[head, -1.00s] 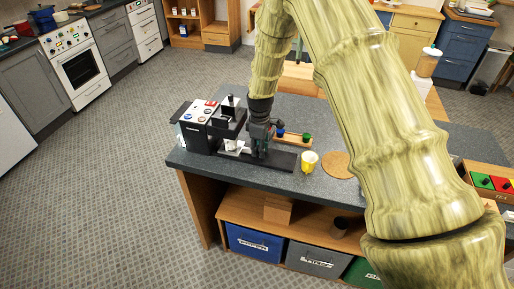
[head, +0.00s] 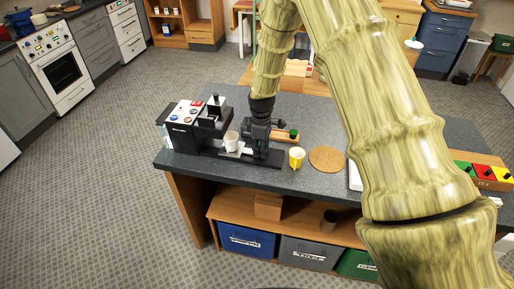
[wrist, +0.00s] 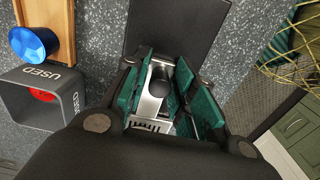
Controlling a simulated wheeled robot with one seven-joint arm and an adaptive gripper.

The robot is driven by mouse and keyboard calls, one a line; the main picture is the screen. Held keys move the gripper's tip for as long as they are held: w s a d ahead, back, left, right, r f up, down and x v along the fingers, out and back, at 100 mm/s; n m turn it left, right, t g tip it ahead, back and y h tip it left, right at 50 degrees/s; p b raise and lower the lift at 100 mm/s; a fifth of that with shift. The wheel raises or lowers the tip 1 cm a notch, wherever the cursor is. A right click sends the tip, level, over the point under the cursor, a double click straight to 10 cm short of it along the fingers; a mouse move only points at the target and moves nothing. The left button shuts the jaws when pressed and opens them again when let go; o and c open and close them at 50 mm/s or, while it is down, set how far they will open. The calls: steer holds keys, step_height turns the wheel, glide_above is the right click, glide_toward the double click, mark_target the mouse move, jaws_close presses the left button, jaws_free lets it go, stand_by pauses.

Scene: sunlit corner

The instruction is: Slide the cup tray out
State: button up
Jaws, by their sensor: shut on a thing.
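The black coffee machine (head: 186,122) stands at the left end of the dark counter. My gripper (head: 257,142) is just right of the cup, pointing down, shut on the tray's handle. In the wrist view my gripper's green pads (wrist: 165,85) close around a black knob (wrist: 161,80) on a metal part, and the slotted tray end (wrist: 150,125) shows below. The exact finger contact is partly hidden.
A yellow cup (head: 296,158) and a round cork mat (head: 328,159) lie right of the base. A wooden holder with a green capsule (head: 293,134) is behind. The wrist view shows a grey USED box (wrist: 38,95) and a blue capsule (wrist: 33,40) beside the gripper.

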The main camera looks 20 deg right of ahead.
mark_target(271, 156)
steer(key=shift+s+d, duration=0.6)
steer(key=shift+d, duration=0.25)
steer(key=shift+s+d, duration=0.6)
steer(key=shift+d, duration=0.2)
steer(key=o, duration=0.6)
steer(key=shift+r+p, duration=0.15)
steer(key=shift+p, duration=0.2)
step_height(271, 156, up, 7)
steer(key=p, duration=0.4)
